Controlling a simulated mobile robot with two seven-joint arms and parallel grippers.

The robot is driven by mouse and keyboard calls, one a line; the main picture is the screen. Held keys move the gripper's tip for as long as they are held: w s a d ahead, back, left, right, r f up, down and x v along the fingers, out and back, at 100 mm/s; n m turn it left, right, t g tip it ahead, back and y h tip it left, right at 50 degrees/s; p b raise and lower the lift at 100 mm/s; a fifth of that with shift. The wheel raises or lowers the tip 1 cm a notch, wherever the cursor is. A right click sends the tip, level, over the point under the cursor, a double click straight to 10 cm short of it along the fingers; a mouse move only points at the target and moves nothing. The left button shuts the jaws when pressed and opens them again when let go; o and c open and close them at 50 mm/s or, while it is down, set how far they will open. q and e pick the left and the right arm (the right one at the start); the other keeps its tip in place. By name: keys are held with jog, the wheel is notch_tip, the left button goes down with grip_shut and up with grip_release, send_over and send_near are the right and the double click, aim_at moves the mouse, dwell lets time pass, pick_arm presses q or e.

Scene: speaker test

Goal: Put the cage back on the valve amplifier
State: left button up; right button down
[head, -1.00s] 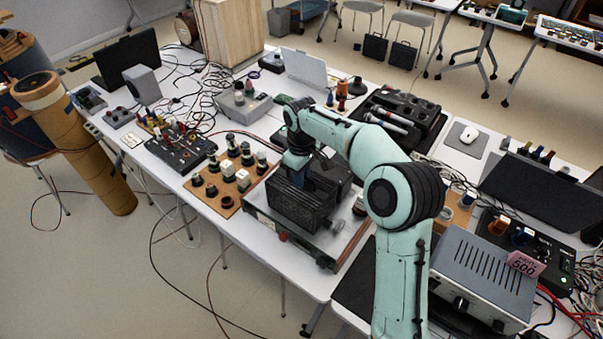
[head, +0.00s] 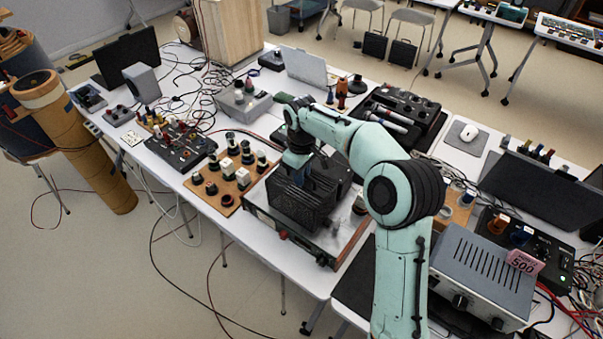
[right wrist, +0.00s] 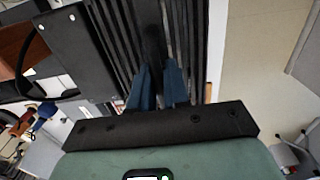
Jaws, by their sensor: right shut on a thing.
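The black slatted cage (head: 297,211) is at the amplifier in the head view, over its left and middle part. The valve amplifier (head: 290,243) is a low dark chassis with a red knob on its front, lying on the white table. I cannot tell whether the cage rests on it or hangs just above. My right gripper (head: 301,184) is shut on the cage from above. In the right wrist view its blue fingers (right wrist: 157,88) are at the bars of the cage (right wrist: 118,40). A round part (head: 360,205) shows on the chassis right of the cage. My left gripper is not in view.
A wooden board with several valves (head: 226,180) stands close left of the amplifier. A grey vented box (head: 480,268) with a pink card stands to the right. A black case (head: 400,118) lies behind. Cables and instruments crowd the left and back of the table.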

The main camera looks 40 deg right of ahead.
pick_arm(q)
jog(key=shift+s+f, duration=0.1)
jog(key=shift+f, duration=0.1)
pick_arm(e)
jog(key=shift+f, duration=0.35)
jog(key=c, duration=1)
grip_release()
jog(key=shift+c, duration=0.2)
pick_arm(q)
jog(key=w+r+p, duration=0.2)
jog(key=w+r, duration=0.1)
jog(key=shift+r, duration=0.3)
pick_arm(e)
notch_tip(320, 180, up, 13)
jog(key=shift+r, duration=0.2)
